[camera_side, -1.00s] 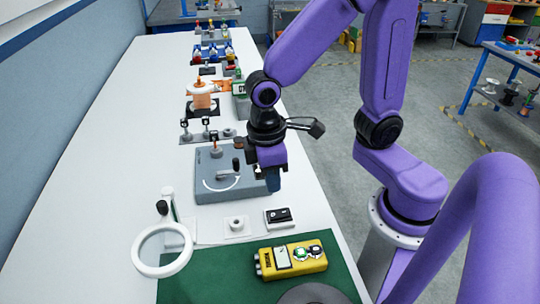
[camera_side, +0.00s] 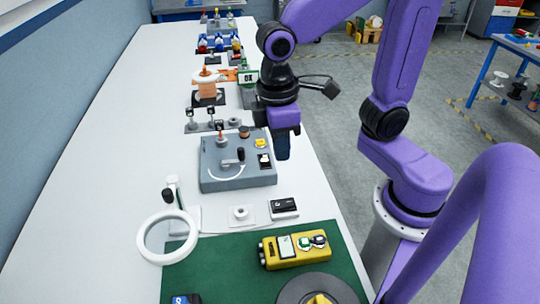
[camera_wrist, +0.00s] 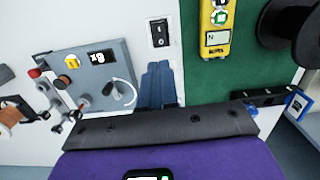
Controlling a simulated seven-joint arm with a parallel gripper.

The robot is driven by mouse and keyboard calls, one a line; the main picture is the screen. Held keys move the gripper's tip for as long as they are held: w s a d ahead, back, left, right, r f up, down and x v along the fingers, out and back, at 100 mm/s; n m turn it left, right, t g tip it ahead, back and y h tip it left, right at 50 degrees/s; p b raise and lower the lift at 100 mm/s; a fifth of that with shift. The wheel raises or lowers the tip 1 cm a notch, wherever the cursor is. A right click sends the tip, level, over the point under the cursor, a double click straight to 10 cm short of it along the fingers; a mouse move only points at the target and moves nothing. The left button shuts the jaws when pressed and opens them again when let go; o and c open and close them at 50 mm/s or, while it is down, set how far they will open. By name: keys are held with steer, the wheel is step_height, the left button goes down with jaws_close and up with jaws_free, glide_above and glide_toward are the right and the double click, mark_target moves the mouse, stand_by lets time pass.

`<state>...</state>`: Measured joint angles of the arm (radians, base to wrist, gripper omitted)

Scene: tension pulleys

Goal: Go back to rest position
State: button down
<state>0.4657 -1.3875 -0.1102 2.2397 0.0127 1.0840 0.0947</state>
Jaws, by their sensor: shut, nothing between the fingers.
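My gripper (camera_side: 283,150) hangs above the right edge of the white workbench (camera_side: 110,150), beside and above the grey pulley box (camera_side: 215,178). Its blue fingers are together with nothing between them; they also show in the wrist view (camera_wrist: 158,86).
A yellow meter (camera_side: 293,248) and a dark round spool (camera_side: 318,288) sit on a green mat (camera_side: 225,262) in front. A black switch (camera_side: 284,207) and a magnifier ring (camera_side: 167,237) are near. Several small pulley fixtures stand farther back.

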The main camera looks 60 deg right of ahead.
steer(key=s+d+f+n+y, duration=0.1)
steer(key=s+d+f+n, duration=0.15)
steer(key=s+d, duration=0.5)
steer(key=w+a+r+n+g+y, duration=0.2)
steer(key=w+a+r+n, duration=0.15)
steer(key=w+n, duration=0.85)
steer(key=n, duration=0.3)
glide_above(290, 203)
steer(key=w, duration=0.1)
steer(key=f, duration=1.2)
steer(key=shift+w+d, duration=0.1)
steer(key=shift+d, duration=0.2)
steer(key=shift+f, duration=0.9)
